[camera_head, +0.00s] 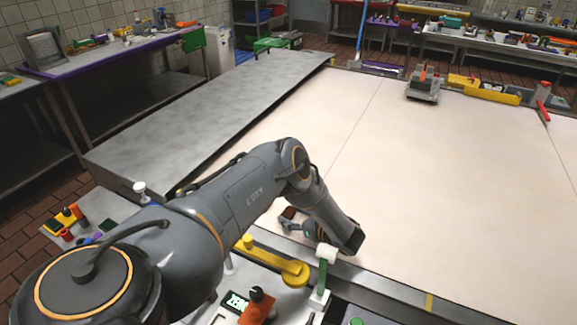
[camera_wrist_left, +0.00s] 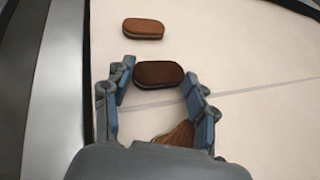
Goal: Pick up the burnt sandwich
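A dark brown sandwich (camera_wrist_left: 160,74) with a pale cream layer lies on the white surface in the left wrist view. A lighter brown sandwich (camera_wrist_left: 143,28) lies beyond it. My left gripper (camera_wrist_left: 157,72) is open, with its fingertips at either side of the dark sandwich's near part; I cannot tell whether they touch it. In the head view the left gripper (camera_head: 297,227) is low over the white surface, partly hidden by my arm, with a small brown sandwich (camera_head: 289,212) at its tips. My right gripper is not in view.
A brown, streaked thing (camera_wrist_left: 178,134) shows between the fingers near the palm, partly hidden. The wide white surface (camera_head: 450,180) is mostly clear. A metal side plate (camera_head: 200,110) borders it at left. A yellow lever (camera_head: 285,270) and a white-topped green post (camera_head: 323,270) stand at the near edge.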

